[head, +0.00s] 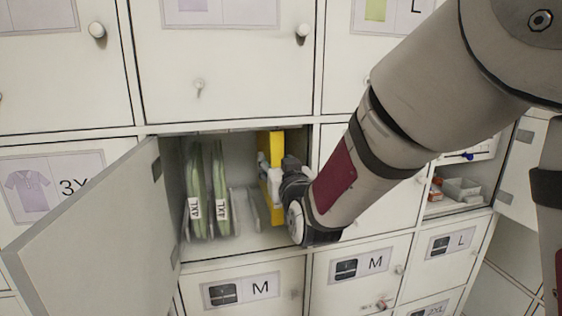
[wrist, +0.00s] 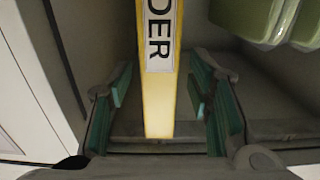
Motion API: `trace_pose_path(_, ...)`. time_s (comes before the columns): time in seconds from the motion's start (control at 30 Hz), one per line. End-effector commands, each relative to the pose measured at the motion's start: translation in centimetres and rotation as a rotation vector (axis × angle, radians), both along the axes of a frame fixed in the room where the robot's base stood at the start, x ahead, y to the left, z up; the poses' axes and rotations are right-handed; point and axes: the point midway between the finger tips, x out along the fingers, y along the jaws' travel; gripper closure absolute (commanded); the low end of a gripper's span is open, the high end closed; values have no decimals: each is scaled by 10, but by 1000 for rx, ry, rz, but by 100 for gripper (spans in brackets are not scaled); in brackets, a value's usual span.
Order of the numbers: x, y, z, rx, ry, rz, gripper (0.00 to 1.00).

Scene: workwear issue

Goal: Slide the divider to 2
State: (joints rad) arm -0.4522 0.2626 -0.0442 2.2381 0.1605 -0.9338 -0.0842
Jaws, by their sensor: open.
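The yellow divider (head: 264,178) stands upright in the open locker compartment, right of the green packs. In the wrist view the divider (wrist: 158,110) comes down between my two fingers, with a white label reading "DER" on its edge. My gripper (head: 284,185) reaches into the compartment at the divider. In the wrist view my gripper (wrist: 162,100) is open, with one green-padded finger on each side of the divider and a gap visible on both sides. I see no number 2 mark in either view.
Green packs labelled 4XL (head: 207,190) stand at the compartment's left; they also show in the wrist view (wrist: 250,18). The open door (head: 100,240) swings out to the left. Thin metal racks (head: 250,208) stand on the compartment floor. Another open compartment (head: 460,180) holds small boxes at right.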

Motion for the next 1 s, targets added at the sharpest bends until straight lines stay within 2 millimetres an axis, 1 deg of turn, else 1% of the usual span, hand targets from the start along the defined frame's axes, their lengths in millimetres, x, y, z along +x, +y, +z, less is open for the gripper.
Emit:
trace_pose_path(0.03,5,1,0,0,0,-1,53)
trace_pose_path(0.17,12,3,0,-1,-1,-1,53)
trace_pose_path(0.47,13,3,0,0,-1,-1,53)
trace_pose_path(0.5,13,3,0,0,-1,-1,62)
trace_pose_path(0.67,13,3,0,0,-1,-1,99)
trace_pose_path(0.7,13,3,0,0,-1,-1,100)
trace_pose_path(1.0,13,4,0,1,-1,0,100)
